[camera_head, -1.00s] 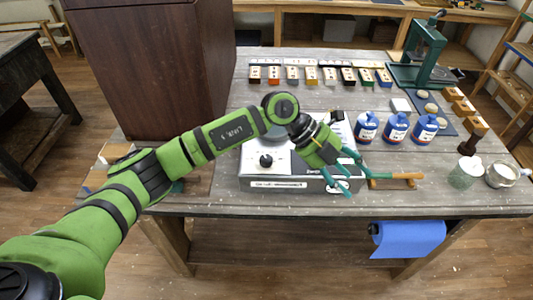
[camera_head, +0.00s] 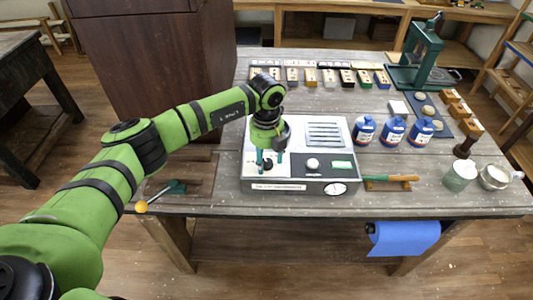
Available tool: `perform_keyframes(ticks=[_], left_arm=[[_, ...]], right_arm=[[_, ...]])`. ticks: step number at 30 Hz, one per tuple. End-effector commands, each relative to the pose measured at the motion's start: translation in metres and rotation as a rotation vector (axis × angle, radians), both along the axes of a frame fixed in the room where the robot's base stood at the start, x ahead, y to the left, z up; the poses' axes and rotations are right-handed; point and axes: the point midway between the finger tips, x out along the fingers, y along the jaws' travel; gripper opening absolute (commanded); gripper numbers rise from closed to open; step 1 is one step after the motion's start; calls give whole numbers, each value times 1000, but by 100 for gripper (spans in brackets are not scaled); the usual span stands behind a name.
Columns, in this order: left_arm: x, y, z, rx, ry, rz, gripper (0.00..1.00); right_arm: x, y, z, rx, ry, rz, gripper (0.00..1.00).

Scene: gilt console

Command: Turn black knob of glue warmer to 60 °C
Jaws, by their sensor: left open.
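The glue warmer (camera_head: 260,181) is a low box with a white and black top at the table's front edge. Its black knob (camera_head: 267,164) sits at the left of the top, partly hidden by my gripper. A white knob (camera_head: 312,163) and a small green display (camera_head: 341,164) lie to its right. My left gripper (camera_head: 269,160) points down with its teal fingers open, one on each side of the black knob in the picture. I cannot tell whether they touch it. The dial markings are too small to read. My right gripper is not in view.
Several blue bottles (camera_head: 393,132) stand right of the warmer. A green-handled tool (camera_head: 390,179) lies at its right front. A jar (camera_head: 460,175) and a metal mug (camera_head: 495,177) are at the right. A dark cabinet (camera_head: 150,70) stands behind my left arm.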

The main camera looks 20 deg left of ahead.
Motion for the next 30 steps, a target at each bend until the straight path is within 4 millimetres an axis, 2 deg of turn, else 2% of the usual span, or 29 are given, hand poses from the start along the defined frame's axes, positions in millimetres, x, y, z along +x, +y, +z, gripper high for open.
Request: perform_keyframes(ticks=[8,11,12,13,23,30], left_arm=[[0,-1,-3,-1,0,-2,58],[0,-1,-3,-1,0,-2,22],[0,-1,-3,-1,0,-2,6],[0,-1,-3,-1,0,-1,2],[1,0,-2,-1,-4,-7,1],[2,0,-4,0,-7,-83,1]], right_arm=[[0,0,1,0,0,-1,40],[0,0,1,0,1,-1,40],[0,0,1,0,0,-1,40],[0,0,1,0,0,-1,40],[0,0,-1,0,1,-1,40],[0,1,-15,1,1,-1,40]])
